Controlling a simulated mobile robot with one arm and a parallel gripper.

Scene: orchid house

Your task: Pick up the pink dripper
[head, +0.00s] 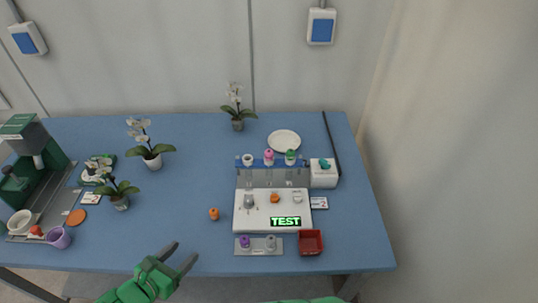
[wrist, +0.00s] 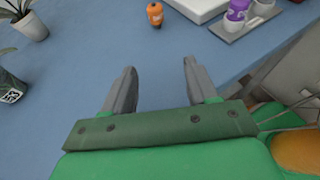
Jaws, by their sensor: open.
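The pink dripper (head: 269,155) sits in the clear rack with a blue top rail at the back of the white station. A white dripper (head: 248,159) is on its left and a green one (head: 290,155) on its right. My gripper (head: 184,254) is open and empty near the table's front edge, to the left of and in front of the station. In the wrist view its two grey fingers (wrist: 158,78) are spread with only blue table between them. The pink dripper is not in the wrist view.
The white station (head: 258,221) has a lit TEST display. An orange item (head: 214,213) stands left of it. A grey tray (head: 259,252) and red box (head: 311,242) lie in front. Potted orchids (head: 151,160) stand on the left, with a green machine (head: 35,150) further left.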

